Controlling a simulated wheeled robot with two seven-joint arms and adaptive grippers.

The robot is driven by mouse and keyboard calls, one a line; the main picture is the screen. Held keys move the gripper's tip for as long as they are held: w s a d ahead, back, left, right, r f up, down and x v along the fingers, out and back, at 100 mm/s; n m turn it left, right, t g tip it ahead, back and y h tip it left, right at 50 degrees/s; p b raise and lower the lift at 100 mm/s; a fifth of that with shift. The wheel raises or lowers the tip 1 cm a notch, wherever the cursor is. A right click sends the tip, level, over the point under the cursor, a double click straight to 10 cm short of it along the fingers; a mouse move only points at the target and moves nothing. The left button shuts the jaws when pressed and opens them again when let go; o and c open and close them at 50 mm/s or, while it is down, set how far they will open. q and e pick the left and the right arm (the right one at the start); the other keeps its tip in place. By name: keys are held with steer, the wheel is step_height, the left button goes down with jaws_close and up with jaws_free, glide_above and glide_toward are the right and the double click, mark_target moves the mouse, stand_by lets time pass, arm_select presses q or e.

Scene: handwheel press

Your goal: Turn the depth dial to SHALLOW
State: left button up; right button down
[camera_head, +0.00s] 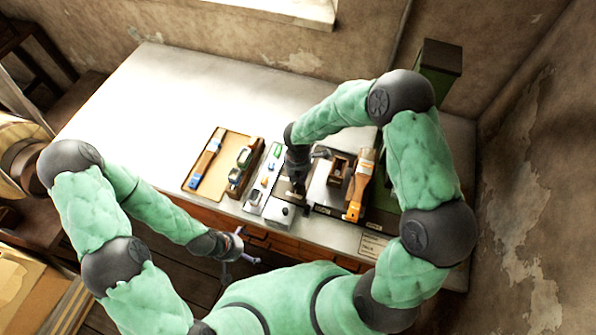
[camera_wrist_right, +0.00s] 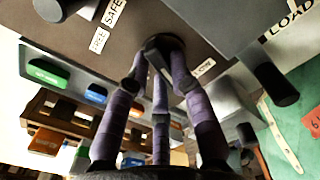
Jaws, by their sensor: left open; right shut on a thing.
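The depth dial (camera_wrist_right: 163,42) is a dark round knob on the brown panel of the press, seen in the right wrist view. My right gripper (camera_wrist_right: 160,62) has its purple-grey fingers closed around it, and they hide part of the knob. A small white label (camera_wrist_right: 205,68), partly hidden and ending in what looks like "LOW", lies just right of the dial. I cannot read where the dial points. In the head view my right gripper (camera_head: 298,190) reaches down onto the press and mostly hides the dial. My left gripper (camera_head: 240,246) is open and empty, in front of the bench edge.
A grey strip (camera_wrist_right: 85,82) with green, blue and orange buttons lies beside the dial. An orange-ended brush-like tool (camera_head: 355,208) lies right. The bench's left half (camera_head: 150,110) is clear.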

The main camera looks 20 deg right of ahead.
steer(key=shift+n+p, duration=1.6)
steer(key=shift+n, duration=0.4)
steer(key=c, duration=1.1)
jaws_free()
step_height(320, 180, up, 12)
steer(key=shift+s+f, duration=0.1)
steer(key=shift+s, duration=0.05)
